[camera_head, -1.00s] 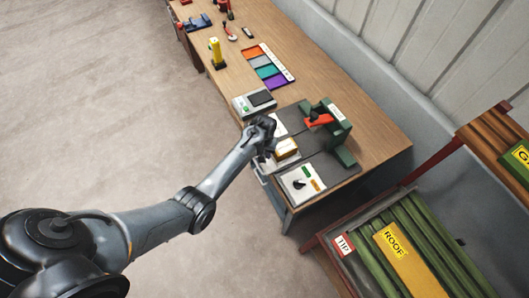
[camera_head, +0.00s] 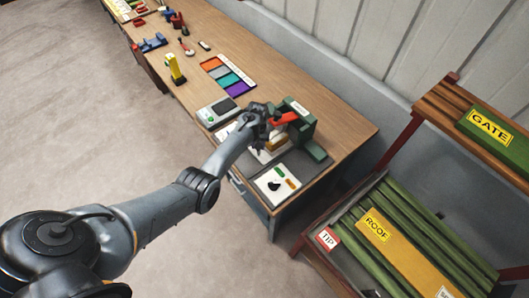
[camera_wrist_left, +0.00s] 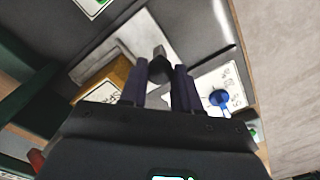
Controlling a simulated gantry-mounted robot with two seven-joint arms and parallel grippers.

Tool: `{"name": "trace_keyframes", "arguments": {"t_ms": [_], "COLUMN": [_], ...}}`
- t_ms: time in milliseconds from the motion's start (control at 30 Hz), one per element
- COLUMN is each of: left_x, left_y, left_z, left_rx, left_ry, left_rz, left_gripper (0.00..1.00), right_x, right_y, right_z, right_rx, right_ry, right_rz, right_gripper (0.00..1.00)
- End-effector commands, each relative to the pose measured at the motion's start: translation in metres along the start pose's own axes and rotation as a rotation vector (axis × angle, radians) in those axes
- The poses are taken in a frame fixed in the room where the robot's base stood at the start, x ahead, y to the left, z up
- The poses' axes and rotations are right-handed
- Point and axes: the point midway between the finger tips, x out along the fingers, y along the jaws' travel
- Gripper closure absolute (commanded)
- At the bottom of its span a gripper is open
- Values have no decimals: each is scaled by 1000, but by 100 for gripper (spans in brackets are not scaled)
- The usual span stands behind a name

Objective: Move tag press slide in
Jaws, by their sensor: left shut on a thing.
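My left gripper (camera_head: 258,120) is over the work area at the near end of the bench, beside the green press (camera_head: 300,128) with its red lever (camera_head: 284,119). In the left wrist view its fingers (camera_wrist_left: 160,88) are shut around a dark round knob (camera_wrist_left: 160,68) on a grey post. A pale metal slide plate (camera_wrist_left: 122,45) lies below. A brown-yellow block with a white lettered face (camera_wrist_left: 105,92) sits on it, partly hidden by the gripper. The block (camera_head: 275,142) also shows in the head view, close to the press opening. My right gripper is not in view.
A white panel with a black dial (camera_head: 275,186) lies in front of the press. A grey device with a dark screen (camera_head: 218,111) and a strip of coloured squares (camera_head: 228,77) lie farther along. A rack with green bars (camera_head: 420,235) stands to the right.

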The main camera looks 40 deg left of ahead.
Motion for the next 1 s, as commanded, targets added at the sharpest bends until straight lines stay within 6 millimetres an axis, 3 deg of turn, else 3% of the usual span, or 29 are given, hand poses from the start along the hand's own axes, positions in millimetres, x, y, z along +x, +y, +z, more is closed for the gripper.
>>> {"name": "trace_keyframes", "arguments": {"t_ms": [267, 300, 467, 767, 1000], "left_x": [1, 1, 1, 0, -23], "left_y": [2, 2, 2, 1, 1], "left_z": [-2, -2, -1, -1, -1], "left_rx": [1, 2, 2, 2, 2], "left_ry": [10, 10, 8, 7, 9], "left_rz": [4, 4, 3, 3, 3], "left_gripper": [100, 66, 43, 43, 43], "right_x": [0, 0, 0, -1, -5], "right_y": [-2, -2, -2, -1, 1], "right_z": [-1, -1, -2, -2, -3], "right_rx": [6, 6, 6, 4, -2], "right_ry": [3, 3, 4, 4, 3], "right_rz": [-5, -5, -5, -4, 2], "right_gripper": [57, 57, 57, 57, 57]}}
